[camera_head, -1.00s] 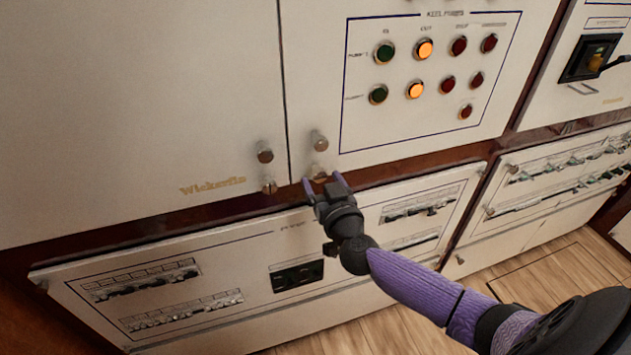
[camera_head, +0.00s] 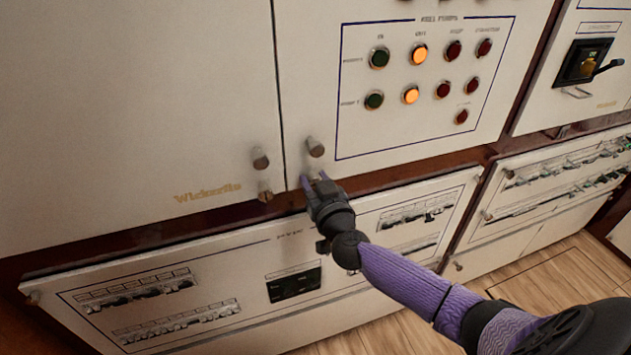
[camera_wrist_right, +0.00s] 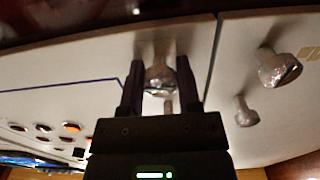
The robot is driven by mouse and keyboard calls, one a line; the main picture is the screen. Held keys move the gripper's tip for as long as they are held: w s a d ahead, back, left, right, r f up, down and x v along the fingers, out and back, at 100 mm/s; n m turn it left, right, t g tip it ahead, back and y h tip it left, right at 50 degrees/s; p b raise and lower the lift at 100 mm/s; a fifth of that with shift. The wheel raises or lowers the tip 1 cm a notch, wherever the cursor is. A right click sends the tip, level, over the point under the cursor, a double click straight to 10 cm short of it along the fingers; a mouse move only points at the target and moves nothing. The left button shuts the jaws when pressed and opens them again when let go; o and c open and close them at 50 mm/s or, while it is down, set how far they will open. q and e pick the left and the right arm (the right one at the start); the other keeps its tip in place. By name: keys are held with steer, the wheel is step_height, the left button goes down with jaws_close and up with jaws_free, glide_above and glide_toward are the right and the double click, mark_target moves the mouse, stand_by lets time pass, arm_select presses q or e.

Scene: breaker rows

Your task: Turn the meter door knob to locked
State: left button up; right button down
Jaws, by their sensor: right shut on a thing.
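My right gripper (camera_head: 314,180) reaches the bottom left corner of the cream panel with the pump buttons. In the right wrist view its two dark fingers (camera_wrist_right: 158,82) stand on either side of a metal knob (camera_wrist_right: 160,77) and are shut on it. In the head view the fingers mostly hide this knob. Another metal knob (camera_head: 314,147) sits just above it on the same panel. I cannot read any locked marking or tell the held knob's turn angle. My left gripper is not in view.
The neighbouring left door (camera_head: 130,100) has two knobs, an upper one (camera_head: 260,158) and a lower one (camera_head: 265,190), close to my gripper. The pump panel carries lit and dark buttons (camera_head: 419,55). A breaker panel (camera_head: 240,285) lies below. A lever switch (camera_head: 590,62) is at right.

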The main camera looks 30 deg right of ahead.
steer(key=shift+r+m+p, duration=0.15)
steer(key=shift+m+p, duration=0.55)
steer(key=shift+m, duration=0.2)
steer(key=shift+m+p, duration=0.5)
steer(key=shift+m, duration=0.4)
steer(key=m+p, duration=0.1)
steer(key=m, duration=0.2)
steer(key=shift+m, duration=0.3)
steer(key=m, duration=0.5)
steer(key=shift+a, duration=0.1)
steer(key=m, duration=0.5)
steer(key=shift+m, duration=0.3)
